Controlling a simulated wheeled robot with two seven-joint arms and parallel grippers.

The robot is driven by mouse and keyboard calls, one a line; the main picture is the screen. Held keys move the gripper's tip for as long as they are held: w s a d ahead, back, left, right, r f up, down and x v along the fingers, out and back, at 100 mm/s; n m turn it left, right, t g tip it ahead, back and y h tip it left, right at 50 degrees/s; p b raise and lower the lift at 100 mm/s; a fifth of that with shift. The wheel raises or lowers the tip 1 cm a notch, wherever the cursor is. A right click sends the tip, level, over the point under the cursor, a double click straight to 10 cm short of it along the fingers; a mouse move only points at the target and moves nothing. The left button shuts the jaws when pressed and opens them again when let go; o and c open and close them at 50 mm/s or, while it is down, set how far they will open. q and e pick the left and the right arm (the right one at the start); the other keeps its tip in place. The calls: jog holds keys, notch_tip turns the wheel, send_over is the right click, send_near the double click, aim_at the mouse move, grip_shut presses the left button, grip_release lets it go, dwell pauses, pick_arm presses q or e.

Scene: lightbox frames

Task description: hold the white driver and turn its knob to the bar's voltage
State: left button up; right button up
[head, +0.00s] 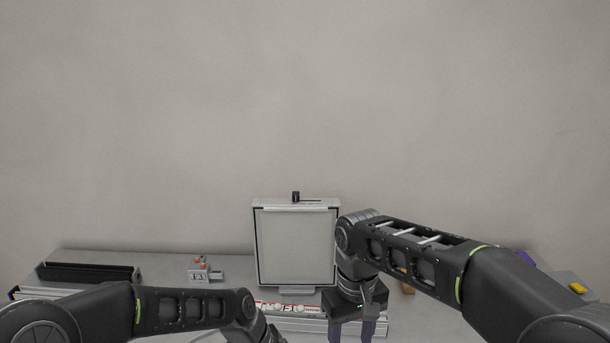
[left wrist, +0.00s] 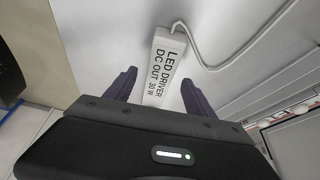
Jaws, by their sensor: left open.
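The white driver (left wrist: 164,62) lies on the pale table in the left wrist view. It reads "LED DRIVER DC OUT 30 W", and a white cable leaves its far end. My left gripper (left wrist: 160,92) is open, its two dark fingers on either side of the driver's near part; contact cannot be told. The driver's near end is hidden behind the gripper body, and I see no knob. In the head view the left fingers are out of frame. My right gripper (head: 351,332) points down at the table's front middle, fingers apart with nothing seen between them. I cannot identify the bar for certain.
A white-framed lightbox panel (head: 296,248) stands at the back middle. A strip with red marks (head: 285,307) lies before it. A small grey device with red terminals (head: 199,270) and a black rail (head: 88,272) are at left. A yellow item (head: 577,287) is at far right.

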pick_arm(q)
jog(key=v, duration=0.9)
jog(key=shift+s, duration=0.1)
